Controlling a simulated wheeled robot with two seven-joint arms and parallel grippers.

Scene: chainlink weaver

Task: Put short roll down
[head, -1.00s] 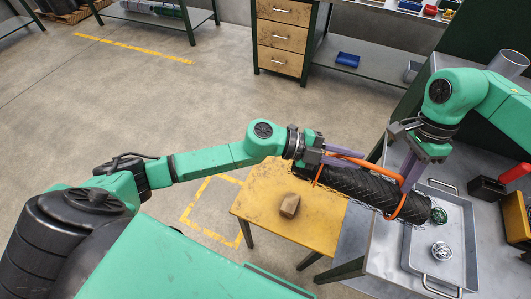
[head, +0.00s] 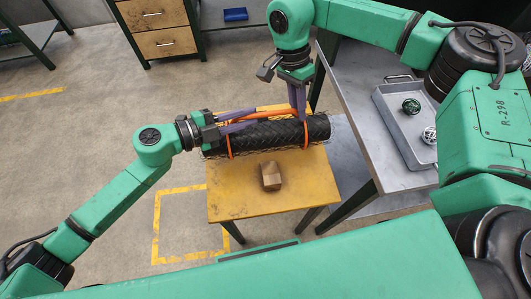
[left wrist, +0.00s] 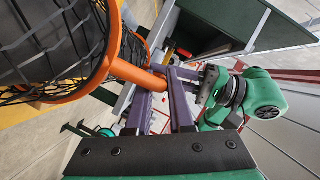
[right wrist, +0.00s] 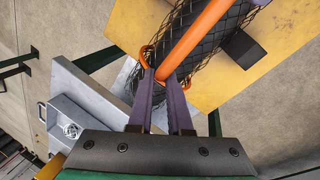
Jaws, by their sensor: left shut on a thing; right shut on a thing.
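The short roll (head: 268,134) is a dark roll wrapped in wire mesh, with an orange carrying frame (head: 270,111) ringed around it. It lies level over the back part of the yellow table (head: 230,203). I cannot tell whether it touches the table. My left gripper (head: 246,120) is shut on the frame's bar near the left end; the bar also shows in the left wrist view (left wrist: 128,74). My right gripper (head: 298,108) is shut on the bar near the right end, as the right wrist view (right wrist: 165,75) shows too.
A brown block (head: 270,176) sits on the yellow table in front of the roll. A grey bench (head: 365,135) stands to the right, bearing a metal tray (head: 421,176) with a green ball (head: 411,105) and a silver ball (head: 430,135). A drawer cabinet (head: 157,30) stands behind.

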